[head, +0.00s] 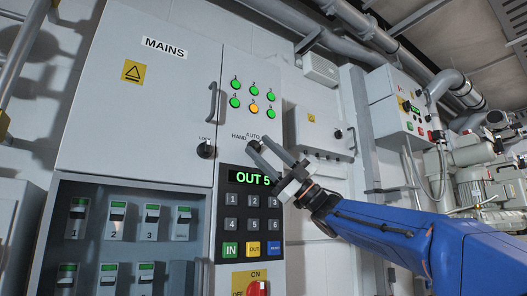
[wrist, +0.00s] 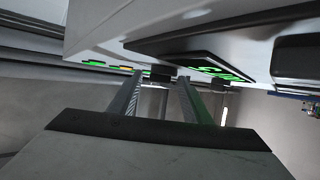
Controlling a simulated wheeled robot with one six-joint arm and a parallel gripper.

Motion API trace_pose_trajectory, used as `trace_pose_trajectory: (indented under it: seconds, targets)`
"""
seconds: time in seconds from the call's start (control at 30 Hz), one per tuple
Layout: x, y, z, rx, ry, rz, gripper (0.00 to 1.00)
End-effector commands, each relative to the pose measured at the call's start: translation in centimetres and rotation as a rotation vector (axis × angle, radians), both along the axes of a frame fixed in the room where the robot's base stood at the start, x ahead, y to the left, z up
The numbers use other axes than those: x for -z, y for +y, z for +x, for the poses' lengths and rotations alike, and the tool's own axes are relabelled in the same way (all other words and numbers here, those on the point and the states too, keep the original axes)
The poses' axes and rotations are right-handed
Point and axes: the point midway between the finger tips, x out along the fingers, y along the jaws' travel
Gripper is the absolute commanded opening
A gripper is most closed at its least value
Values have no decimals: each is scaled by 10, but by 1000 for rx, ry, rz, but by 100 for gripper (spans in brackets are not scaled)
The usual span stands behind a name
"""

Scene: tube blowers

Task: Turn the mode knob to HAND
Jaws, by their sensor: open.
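The mode knob is mostly hidden behind my fingertips in the head view, below the HAND and AUTO labels on the narrow grey panel (head: 237,60). In the wrist view a small dark block, which looks like the mode knob (wrist: 161,74), sits between the ends of my two fingers. My gripper (head: 260,148) is open, with its fingers reaching up and left to the panel. It also shows in the wrist view (wrist: 160,82), with a finger on either side of the dark block. I cannot tell whether either finger touches it. The knob's pointing direction is not visible.
Green lamps and one orange lamp (head: 254,107) are above the labels. The OUT 5 display (head: 249,178) and keypad (head: 252,224) lie just below my fingers. A black LOCK knob (head: 206,149) is to the left. A red switch (head: 256,289) is at the bottom.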

Motion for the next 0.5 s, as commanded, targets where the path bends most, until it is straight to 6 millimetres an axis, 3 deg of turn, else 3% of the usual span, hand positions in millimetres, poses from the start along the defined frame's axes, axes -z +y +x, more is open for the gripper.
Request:
trace_pose_trajectory:
  seconds: [0.17,0.3,0.33,0.5]
  targets:
    - [0,0,0,0,0,0,44]
    - [0,0,0,0,0,0,13]
    - [0,0,0,0,0,1,10]
    - [-1,-1,0,2,0,3,10]
